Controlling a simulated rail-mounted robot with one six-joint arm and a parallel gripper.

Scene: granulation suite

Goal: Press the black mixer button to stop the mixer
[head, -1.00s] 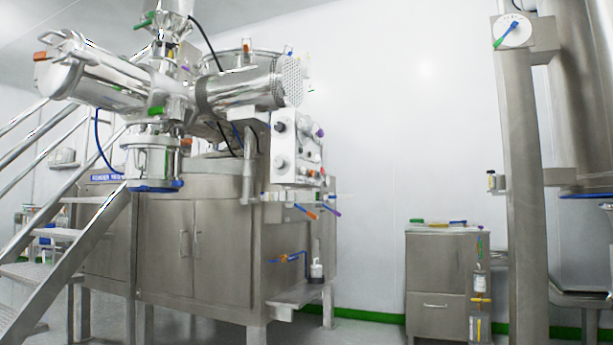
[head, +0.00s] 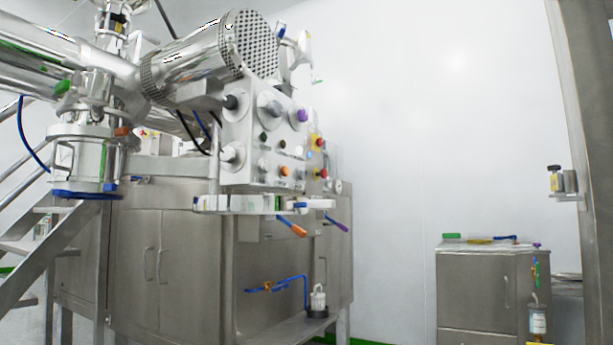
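The grey-white control panel (head: 250,115) is on the side of the large steel mixer machine (head: 185,225), left of the picture's middle. Small dark buttons sit on its face, one at the left (head: 263,139) and one to its right (head: 283,144). They look black or dark green. A dark round knob (head: 232,101) is at the panel's upper left. Labels are too small to read, so I cannot tell which is the black mixer button. My gripper is not in view, and nothing touches the panel.
Handles with orange (head: 292,227) and purple (head: 337,223) grips jut out below the panel. Stairs (head: 45,260) stand at the left. A steel cabinet (head: 485,290) and a column (head: 590,120) are at the right. The floor between machine and cabinet looks clear.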

